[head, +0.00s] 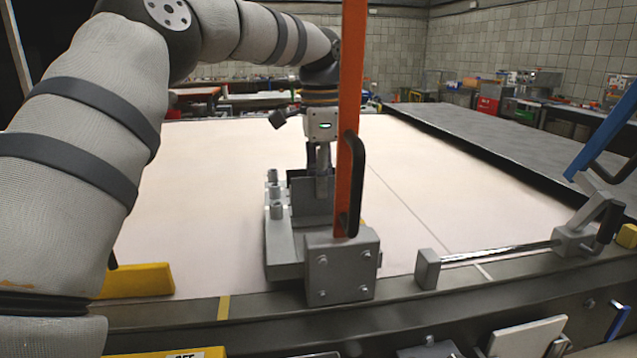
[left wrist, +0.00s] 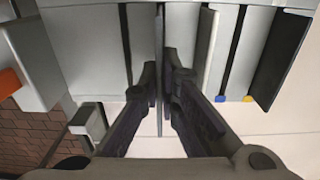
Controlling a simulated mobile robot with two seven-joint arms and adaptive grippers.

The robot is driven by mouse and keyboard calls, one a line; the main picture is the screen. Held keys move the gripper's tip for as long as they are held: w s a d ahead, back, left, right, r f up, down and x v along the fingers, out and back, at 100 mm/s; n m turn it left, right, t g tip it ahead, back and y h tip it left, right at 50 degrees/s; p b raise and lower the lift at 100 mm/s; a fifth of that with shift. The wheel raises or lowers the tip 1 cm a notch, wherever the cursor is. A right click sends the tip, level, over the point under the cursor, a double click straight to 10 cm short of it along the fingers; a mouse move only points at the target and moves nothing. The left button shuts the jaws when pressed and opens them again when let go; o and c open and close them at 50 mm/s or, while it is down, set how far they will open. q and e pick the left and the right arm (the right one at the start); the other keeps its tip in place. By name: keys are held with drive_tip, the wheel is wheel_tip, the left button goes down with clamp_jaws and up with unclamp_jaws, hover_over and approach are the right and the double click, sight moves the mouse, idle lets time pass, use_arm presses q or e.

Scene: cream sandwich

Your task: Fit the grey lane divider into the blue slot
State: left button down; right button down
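The grey lane divider (left wrist: 159,115) shows in the left wrist view as a thin plate, nearly edge-on. My left gripper (left wrist: 161,76) has its two dark fingers closed in on either side of it. In the head view, my left gripper (head: 320,165) points down over a grey slotted fixture (head: 284,240), behind the orange post. The left wrist view shows dark slots in the fixture; the one with a blue dot (left wrist: 220,98) lies to the right of the divider. The divider's lower edge and its contact with the fixture cannot be made out. My right gripper is out of view.
An orange post (head: 352,95) with a black handle stands close in front of the gripper. A yellow dot (left wrist: 247,98) marks another slot. A yellow block (head: 136,281) lies left, a metal rod (head: 500,250) right. The pale table (head: 210,170) is mostly clear.

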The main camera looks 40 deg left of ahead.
use_arm(q)
drive_tip(key=shift+f, duration=0.3)
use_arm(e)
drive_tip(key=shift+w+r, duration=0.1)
use_arm(q)
drive_tip(key=shift+f, duration=0.35)
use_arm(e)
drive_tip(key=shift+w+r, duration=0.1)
use_arm(q)
drive_tip(key=c, duration=1.8)
unclamp_jaws()
